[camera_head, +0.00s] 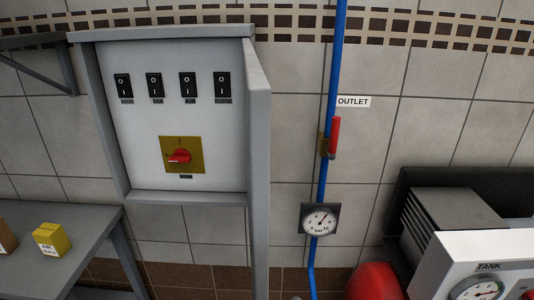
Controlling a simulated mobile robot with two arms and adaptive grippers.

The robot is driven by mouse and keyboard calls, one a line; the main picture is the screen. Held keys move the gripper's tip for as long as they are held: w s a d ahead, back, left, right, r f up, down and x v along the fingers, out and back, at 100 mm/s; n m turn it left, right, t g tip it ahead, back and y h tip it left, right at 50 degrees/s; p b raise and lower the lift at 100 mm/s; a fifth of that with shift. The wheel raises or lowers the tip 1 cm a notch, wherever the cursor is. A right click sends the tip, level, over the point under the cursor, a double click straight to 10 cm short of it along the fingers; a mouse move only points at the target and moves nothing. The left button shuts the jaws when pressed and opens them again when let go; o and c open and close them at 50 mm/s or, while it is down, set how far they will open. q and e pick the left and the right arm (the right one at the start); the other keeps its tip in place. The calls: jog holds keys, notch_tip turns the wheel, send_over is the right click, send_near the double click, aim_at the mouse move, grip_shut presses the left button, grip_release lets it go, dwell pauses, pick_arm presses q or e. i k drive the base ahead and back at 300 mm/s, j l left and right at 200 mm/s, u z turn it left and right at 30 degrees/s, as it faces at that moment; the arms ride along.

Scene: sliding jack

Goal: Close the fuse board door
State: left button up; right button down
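The fuse board (138,130) is a grey wall box at the left of the head view. Its front is open, showing several black rocker switches in a row and a red rotary switch (180,156) on a yellow plate. The fuse board door (258,170) is hinged on the right side of the box. It stands open, swung out toward me, and I see it nearly edge-on. Any handle on it is hidden or cannot be made out. Neither of my grippers is in view.
A blue pipe (330,100) with a red-handled valve (335,135) and a gauge (320,219) runs down the wall right of the door. A grey table (85,255) with a yellow box (51,239) stands lower left. A tank panel (480,245) is lower right.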

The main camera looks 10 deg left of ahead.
aim_at(257, 89)
jog(key=l+u, duration=0.4)
jog(key=k+l+u, duration=0.15)
jog(key=u, duration=0.25)
jog(key=l, duration=0.1)
